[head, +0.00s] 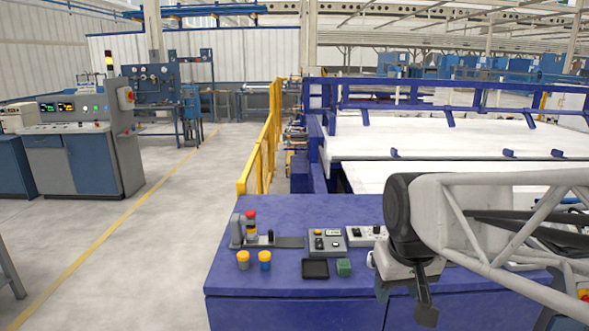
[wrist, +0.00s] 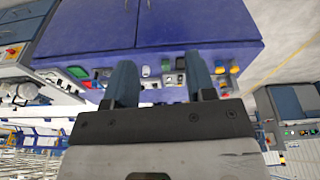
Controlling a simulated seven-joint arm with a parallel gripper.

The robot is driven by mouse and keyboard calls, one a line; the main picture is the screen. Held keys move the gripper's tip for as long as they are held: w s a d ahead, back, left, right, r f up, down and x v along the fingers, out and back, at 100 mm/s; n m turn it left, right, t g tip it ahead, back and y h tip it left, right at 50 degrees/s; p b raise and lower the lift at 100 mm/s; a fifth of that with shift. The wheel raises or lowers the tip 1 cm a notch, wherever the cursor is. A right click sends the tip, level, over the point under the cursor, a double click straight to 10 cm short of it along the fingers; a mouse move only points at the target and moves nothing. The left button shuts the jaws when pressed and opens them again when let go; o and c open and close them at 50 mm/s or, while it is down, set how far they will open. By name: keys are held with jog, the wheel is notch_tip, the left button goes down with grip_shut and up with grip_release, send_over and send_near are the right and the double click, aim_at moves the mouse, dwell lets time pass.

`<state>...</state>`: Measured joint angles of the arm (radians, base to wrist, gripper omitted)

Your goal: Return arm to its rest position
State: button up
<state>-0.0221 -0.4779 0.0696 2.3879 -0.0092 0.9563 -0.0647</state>
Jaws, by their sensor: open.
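My gripper (head: 405,298) hangs over the right part of the blue bench (head: 250,292) in the head view, its fingers pointing down. In the wrist view my gripper (wrist: 161,78) shows two dark fingers spread apart with nothing held between them. My arm hides the bench's right part.
A black tray (head: 315,269), a green block (head: 344,267) and grey control boxes (head: 327,242) are on the bench. A yellow railing (head: 262,150) and a large machine with white panels (head: 430,137) stand behind.

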jog(key=s+d+f+m, duration=0.1)
jog(key=s+f, duration=0.2)
jog(key=s, duration=0.5)
jog(key=shift+s+f, duration=0.4)
